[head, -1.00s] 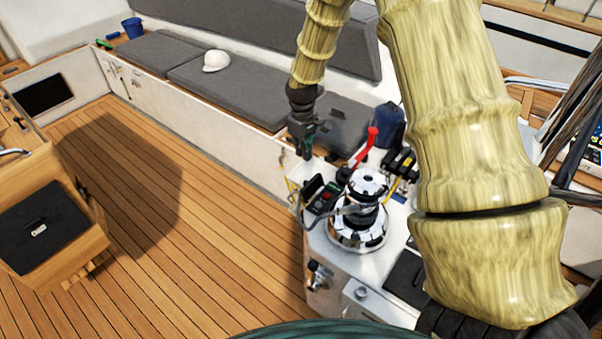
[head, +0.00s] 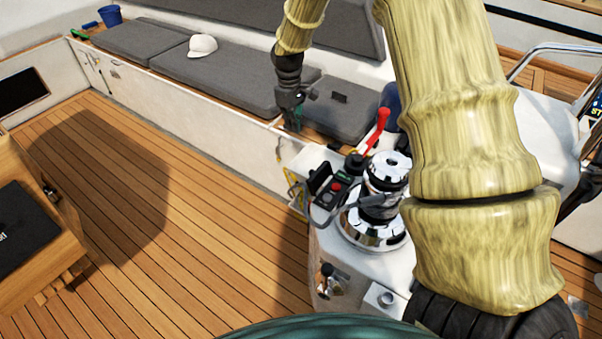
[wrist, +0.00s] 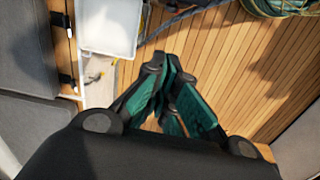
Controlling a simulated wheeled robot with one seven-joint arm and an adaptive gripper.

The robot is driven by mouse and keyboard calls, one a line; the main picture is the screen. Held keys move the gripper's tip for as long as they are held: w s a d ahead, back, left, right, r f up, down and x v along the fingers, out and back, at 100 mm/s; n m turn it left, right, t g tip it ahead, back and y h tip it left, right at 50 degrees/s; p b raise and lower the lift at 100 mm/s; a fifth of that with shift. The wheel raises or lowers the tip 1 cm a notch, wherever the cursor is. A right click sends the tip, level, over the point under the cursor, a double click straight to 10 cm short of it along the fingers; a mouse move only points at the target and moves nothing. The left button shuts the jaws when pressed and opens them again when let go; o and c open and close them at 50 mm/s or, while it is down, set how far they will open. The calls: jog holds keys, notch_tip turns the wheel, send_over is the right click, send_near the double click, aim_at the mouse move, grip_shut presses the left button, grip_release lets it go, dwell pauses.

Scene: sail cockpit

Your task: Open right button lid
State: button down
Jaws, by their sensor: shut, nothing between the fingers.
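A small button box (head: 331,194) with a red button and a green part sits on the white console in the head view. A black flap (head: 318,178) stands raised at its left side. I cannot tell which lid this is, nor make out a second lid. My gripper (head: 296,124) is above and to the left of the box in the picture, apart from it, pointing down. In the wrist view its teal fingers (wrist: 164,62) are together and hold nothing. The buttons cannot be made out in the wrist view.
A chrome winch (head: 378,205) stands right beside the box, with a red-handled lever (head: 376,130) behind it. Grey bench cushions (head: 235,85) bear a white cap (head: 203,46). Teak floor (head: 200,220) is open to the left. A yellow line hangs at the console's side.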

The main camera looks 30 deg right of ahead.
aim_at(317, 177)
jog(key=s+d+f+b, duration=0.1)
jog(key=f, duration=0.7)
jog(key=s+f+b, duration=0.1)
jog(key=s+f, duration=0.1)
jog(key=f, duration=0.6)
jog(key=shift+s+d+b, duration=0.25)
jog(key=shift+d+b, duration=0.05)
jog(key=shift+d, duration=0.1)
jog(key=shift+a, duration=0.15)
